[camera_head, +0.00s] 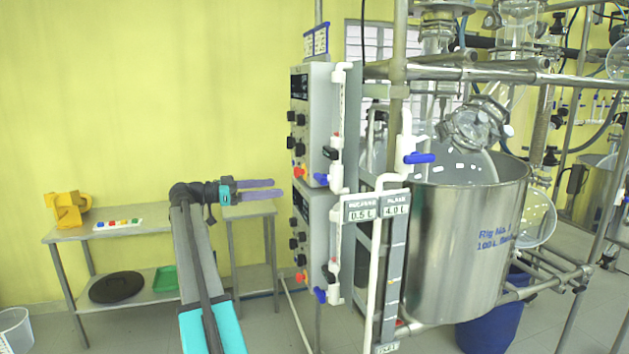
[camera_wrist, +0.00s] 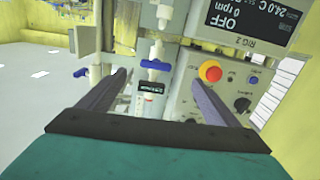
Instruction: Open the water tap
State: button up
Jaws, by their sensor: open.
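Several blue tap handles are in view. In the head view one (camera_head: 418,158) is on the white pipe in front of the steel vessel, and others (camera_head: 320,179) (camera_head: 321,295) are beside the control boxes. I cannot tell which one is the water tap. My gripper (camera_head: 281,188) is open and empty, left of the upper control box, with its fingers pointing right. In the wrist view a blue handle (camera_wrist: 156,65) on a white fitting shows between the fingertips (camera_wrist: 160,78), apart from them and beyond. Another blue handle (camera_wrist: 80,73) shows outside the left finger.
The upper control box (camera_head: 312,130), with a red knob on a yellow ring (camera_wrist: 211,71), stands close by the gripper. White pipes and a level gauge (camera_head: 393,270) stand before the steel vessel (camera_head: 465,240). A table (camera_head: 160,225) is at left. Wall space above it is free.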

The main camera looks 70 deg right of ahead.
aim_at(317, 178)
jog(key=shift+s+d+r+m+g, duration=0.15)
jog(key=shift+s+r+m, duration=0.1)
jog(key=shift+r, duration=0.25)
jog(key=shift+s+r+m+g, duration=0.15)
jog(key=shift+s+r, duration=0.1)
jog(key=shift+r, duration=0.25)
jog(key=shift+s, duration=0.1)
jog(key=p+x, duration=0.4)
jog(key=x, duration=0.9)
jog(key=shift+s+d+f, duration=0.15)
jog(key=shift+s+d, duration=0.05)
jog(key=shift+s, duration=0.05)
jog(key=c, duration=1.1)
jog(key=shift+o, duration=0.2)
